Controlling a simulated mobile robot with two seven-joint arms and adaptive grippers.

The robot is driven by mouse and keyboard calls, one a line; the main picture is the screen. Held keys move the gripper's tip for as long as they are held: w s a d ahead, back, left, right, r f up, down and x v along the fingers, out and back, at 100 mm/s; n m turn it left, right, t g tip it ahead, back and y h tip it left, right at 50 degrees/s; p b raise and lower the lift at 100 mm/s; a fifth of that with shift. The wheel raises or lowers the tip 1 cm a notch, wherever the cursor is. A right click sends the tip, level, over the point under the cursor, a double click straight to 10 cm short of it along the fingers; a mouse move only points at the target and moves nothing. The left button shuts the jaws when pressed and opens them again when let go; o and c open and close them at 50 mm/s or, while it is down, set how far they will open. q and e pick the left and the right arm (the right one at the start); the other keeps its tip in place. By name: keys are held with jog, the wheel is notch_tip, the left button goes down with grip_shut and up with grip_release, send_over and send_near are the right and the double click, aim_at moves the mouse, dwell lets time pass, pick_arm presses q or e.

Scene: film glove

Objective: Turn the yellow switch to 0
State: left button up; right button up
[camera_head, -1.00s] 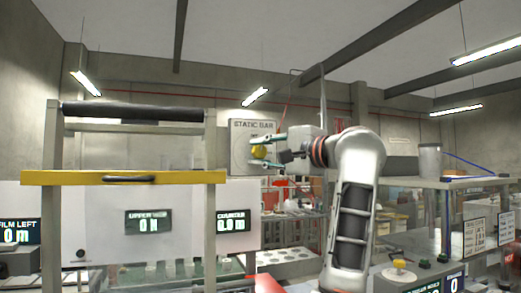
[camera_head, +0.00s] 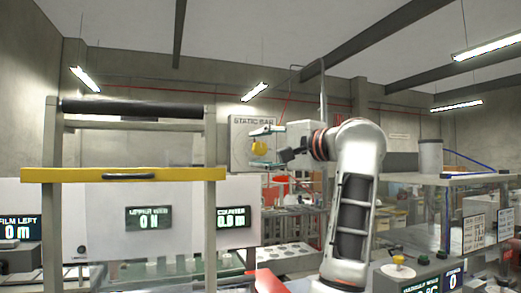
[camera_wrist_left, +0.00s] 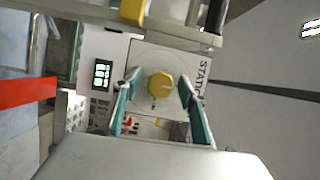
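The yellow switch (camera_head: 259,148) is a round knob on a grey panel labelled STATIC BAR (camera_head: 238,130) on the far side of the room. In the left wrist view the yellow switch (camera_wrist_left: 160,86) faces me, with a small light mark on its face. My left gripper (camera_head: 264,148) is open, with its two teal fingers above and below the knob in the head view. In the wrist view my left gripper (camera_wrist_left: 159,80) has one finger on each side of the knob, with gaps showing. I cannot tell how far the fingertips reach. My right gripper is not in view.
A machine frame with a yellow bar (camera_head: 60,175) and a black roller (camera_head: 130,108) stands at left. Its white panel carries a COUNTER display (camera_head: 232,218). A console with another yellow knob (camera_head: 398,260) is at lower right. A glass-topped rack (camera_head: 470,180) stands at right.

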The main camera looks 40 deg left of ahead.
pick_arm(q)
jog(key=shift+d, duration=0.1)
jog(key=s+d, duration=0.1)
jog(key=d, duration=1)
jog(key=shift+d, duration=0.4)
